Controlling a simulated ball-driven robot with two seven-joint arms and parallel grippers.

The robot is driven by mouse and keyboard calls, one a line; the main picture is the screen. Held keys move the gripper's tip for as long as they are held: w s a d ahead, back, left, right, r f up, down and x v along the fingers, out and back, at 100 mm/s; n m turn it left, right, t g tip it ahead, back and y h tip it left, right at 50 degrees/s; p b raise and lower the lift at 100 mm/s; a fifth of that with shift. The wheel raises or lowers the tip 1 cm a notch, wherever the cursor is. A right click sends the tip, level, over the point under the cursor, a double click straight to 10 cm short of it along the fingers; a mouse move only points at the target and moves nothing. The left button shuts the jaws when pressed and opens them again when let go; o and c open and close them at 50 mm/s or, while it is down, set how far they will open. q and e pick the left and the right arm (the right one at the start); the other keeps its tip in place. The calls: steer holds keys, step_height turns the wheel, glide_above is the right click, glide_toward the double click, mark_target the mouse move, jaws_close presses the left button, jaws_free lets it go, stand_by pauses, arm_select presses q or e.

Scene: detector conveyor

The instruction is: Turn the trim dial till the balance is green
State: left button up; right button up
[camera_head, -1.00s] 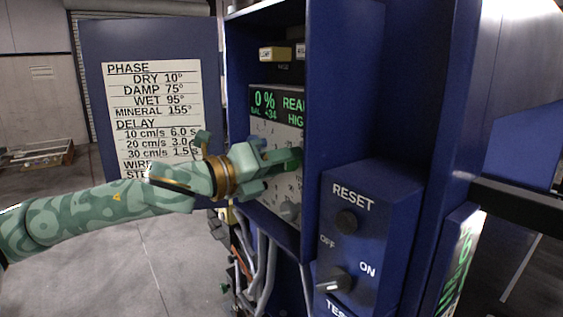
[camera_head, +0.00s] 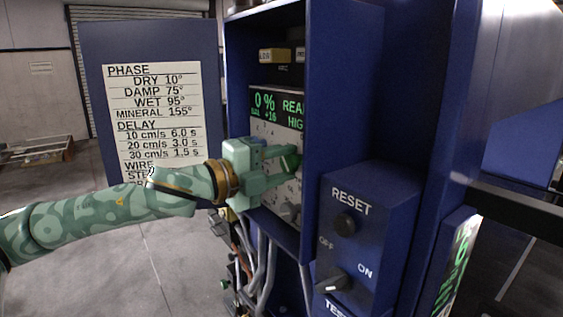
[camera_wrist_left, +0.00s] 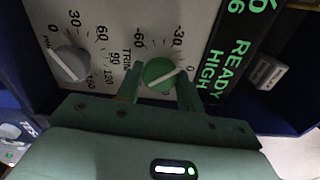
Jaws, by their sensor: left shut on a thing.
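The trim dial (camera_wrist_left: 160,75) is a round green knob with a pale pointer line, on the light panel face (camera_wrist_left: 120,20) marked TRIM. In the wrist view the line points up and right, between the -30 and 0 marks. My left gripper (camera_wrist_left: 160,88) is shut on it, one finger on each side. In the head view the gripper (camera_head: 291,164) reaches the panel from the left, and the dark green dial (camera_head: 289,161) shows between the fingers. The display (camera_head: 275,105) above reads 0 %, with a small balance reading of about +16 in green characters. My right gripper is out of view.
A grey dial (camera_wrist_left: 69,64) sits beside the trim dial. The blue cabinet wall (camera_head: 345,100) stands close right of the fingers. A box (camera_head: 365,240) with RESET and an OFF/ON switch juts out. A blue door with a printed chart (camera_head: 155,110) is at left; cables hang below.

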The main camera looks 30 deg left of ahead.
arm_select(q)
steer(key=n, duration=0.6)
steer(key=shift+n, duration=0.3)
stand_by(0.5)
steer(key=o, duration=1)
steer(key=shift+a+f, duration=0.1)
